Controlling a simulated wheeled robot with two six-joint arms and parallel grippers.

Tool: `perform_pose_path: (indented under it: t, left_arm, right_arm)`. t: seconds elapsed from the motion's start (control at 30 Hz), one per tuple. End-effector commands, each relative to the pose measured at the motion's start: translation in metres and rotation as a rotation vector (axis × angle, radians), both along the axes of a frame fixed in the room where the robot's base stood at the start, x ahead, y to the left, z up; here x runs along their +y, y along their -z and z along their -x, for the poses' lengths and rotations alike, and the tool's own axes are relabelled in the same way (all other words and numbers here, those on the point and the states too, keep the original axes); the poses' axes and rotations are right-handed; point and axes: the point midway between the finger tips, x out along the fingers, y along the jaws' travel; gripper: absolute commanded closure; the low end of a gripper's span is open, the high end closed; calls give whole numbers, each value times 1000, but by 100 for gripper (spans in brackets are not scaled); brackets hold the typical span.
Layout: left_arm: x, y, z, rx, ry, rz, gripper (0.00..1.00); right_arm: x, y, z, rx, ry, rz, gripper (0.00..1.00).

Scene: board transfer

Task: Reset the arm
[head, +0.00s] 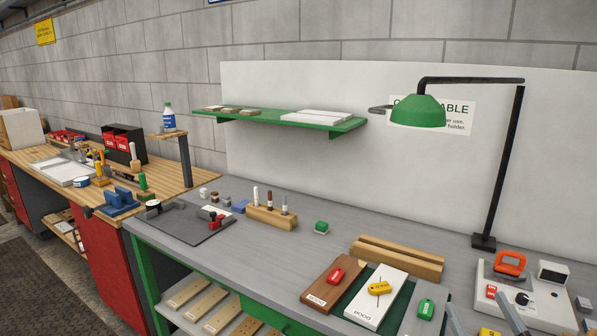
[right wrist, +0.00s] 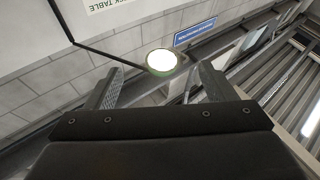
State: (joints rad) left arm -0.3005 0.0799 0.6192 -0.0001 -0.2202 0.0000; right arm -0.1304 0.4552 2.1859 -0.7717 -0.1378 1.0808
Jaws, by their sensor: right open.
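My right gripper (head: 482,314) shows at the bottom edge of the head view, its two grey fingers apart, in front of the workbench's right part. In the right wrist view the gripper (right wrist: 160,70) is open with nothing between the fingers; it points up toward the lamp, wall and ceiling. My left gripper is in neither view. Three boards lie at the front of the bench: a brown one (head: 322,281) with a red piece on it, a white one (head: 390,285) with a yellow piece, and a grey one (head: 412,323) with a green piece, partly cut off by the frame.
A green lamp (head: 418,112) on a black post stands over the bench's right side; its lit head (right wrist: 161,62) shows in the wrist view. A control box (head: 546,303) stands at the right. A wooden rack (head: 397,258) lies behind the boards. The bench's middle has free room.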

Motion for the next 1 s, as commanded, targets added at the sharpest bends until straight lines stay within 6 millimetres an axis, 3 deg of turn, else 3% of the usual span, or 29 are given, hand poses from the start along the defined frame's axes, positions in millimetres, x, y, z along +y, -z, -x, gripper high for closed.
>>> perform_pose_path:
  t: [0.2,0.37,0.5,0.6,0.9,1.0]
  left_arm:
    - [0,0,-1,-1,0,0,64]
    - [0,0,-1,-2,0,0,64]
    - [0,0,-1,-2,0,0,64]
    - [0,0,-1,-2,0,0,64]
    - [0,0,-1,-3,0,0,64]
    - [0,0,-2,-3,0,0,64]
  right_arm:
    - [-46,75,35,324,335,-99,23]
    - [-58,141,81,657,481,-115,23]
    - [-49,194,132,977,518,-99,23]
    - [-36,221,168,1175,495,-77,23]
    - [10,260,260,1618,310,-4,23]
    - [6,285,251,1630,310,0,23]
